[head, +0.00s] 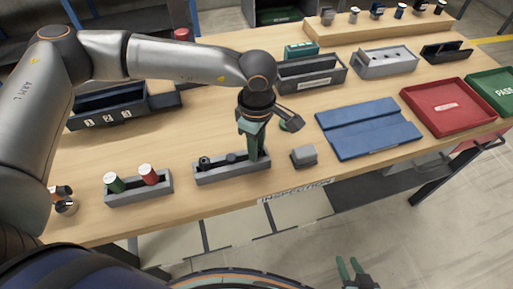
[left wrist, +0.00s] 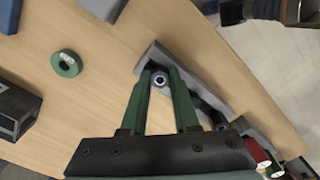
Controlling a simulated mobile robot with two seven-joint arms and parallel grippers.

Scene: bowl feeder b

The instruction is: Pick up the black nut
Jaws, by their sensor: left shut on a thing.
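My left gripper (head: 257,156) points down into the right end of a narrow grey tray (head: 235,174) near the table's front edge. In the left wrist view its green fingers (left wrist: 160,72) are shut on a black nut (left wrist: 160,81), a dark ring with a pale centre. The nut is at the tray's end; I cannot tell whether it touches the floor of the tray. In the head view the fingers hide it. Other dark parts (head: 205,161) lie further left in the tray. My right gripper (head: 348,262) is open and empty, low in front of the table.
A grey block (head: 304,156) stands close right of the tray. A second tray (head: 140,197) with a green and a red spool is to the left. A blue mat (head: 368,128) and a red tray (head: 448,121) lie right.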

